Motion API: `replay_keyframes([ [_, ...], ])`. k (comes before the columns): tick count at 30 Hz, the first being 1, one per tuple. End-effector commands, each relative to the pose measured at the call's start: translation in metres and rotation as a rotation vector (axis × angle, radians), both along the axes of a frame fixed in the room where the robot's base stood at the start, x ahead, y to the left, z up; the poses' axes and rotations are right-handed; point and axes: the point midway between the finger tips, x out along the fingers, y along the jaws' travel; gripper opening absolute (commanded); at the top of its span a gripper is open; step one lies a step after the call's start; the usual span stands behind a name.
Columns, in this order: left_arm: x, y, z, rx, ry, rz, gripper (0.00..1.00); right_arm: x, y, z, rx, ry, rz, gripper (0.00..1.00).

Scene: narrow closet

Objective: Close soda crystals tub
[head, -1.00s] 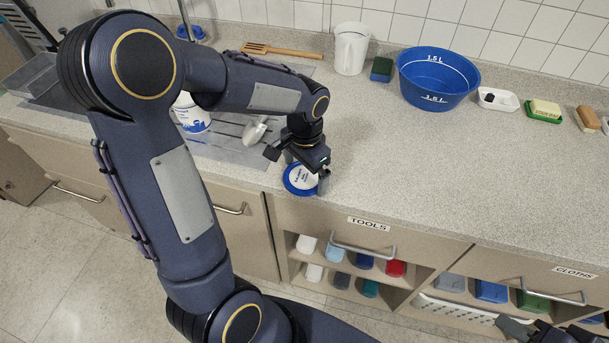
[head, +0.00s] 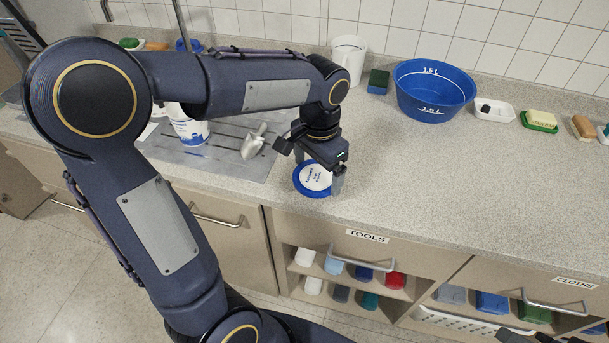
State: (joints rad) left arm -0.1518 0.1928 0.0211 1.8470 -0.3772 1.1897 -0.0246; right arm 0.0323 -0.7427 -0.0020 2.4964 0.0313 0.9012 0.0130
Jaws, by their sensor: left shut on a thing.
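The soda crystals tub (head: 188,128) is white with blue print and stands on the grey mat at the left. My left arm covers its top, so its opening is hidden. A round blue lid with a white printed label (head: 316,178) is between the fingers of my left gripper (head: 320,172), which is shut on it near the counter's front edge, right of the tub. I cannot tell exactly how high the lid is above the counter. A small part of my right gripper (head: 540,336) shows at the bottom right edge; its jaws are not clear.
A metal scoop (head: 254,142) lies on the grey mat (head: 222,165) between tub and lid. A white jug (head: 347,58), a sponge (head: 378,81), a blue basin (head: 434,92) and soap dishes (head: 494,111) line the back. The counter's middle right is clear.

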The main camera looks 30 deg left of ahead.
Motion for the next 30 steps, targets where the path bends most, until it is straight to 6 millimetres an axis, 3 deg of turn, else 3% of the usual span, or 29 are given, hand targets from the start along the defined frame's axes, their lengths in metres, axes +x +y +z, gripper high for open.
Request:
replay_keyframes([
  [2, -0.002, -0.017, 0.019, -0.001, -0.006, -0.005, 0.71, 0.000, 0.000, -0.001, 0.000, 0.000, 0.000, 0.36],
  [6, -0.009, -0.054, 0.031, -0.001, -0.002, -0.007, 0.71, 0.000, 0.000, -0.006, 0.000, 0.000, 0.000, 0.36],
  [12, -0.014, -0.086, 0.047, 0.000, 0.000, -0.003, 0.71, 0.000, 0.000, -0.009, 0.000, 0.000, 0.000, 0.36],
  [18, -0.017, -0.100, 0.053, 0.000, 0.001, 0.001, 0.71, 0.000, 0.000, -0.009, 0.000, 0.000, 0.000, 0.36],
  [30, -0.017, -0.101, 0.054, 0.000, 0.001, 0.002, 0.71, 0.000, 0.000, -0.009, 0.000, 0.000, 0.000, 0.36],
])
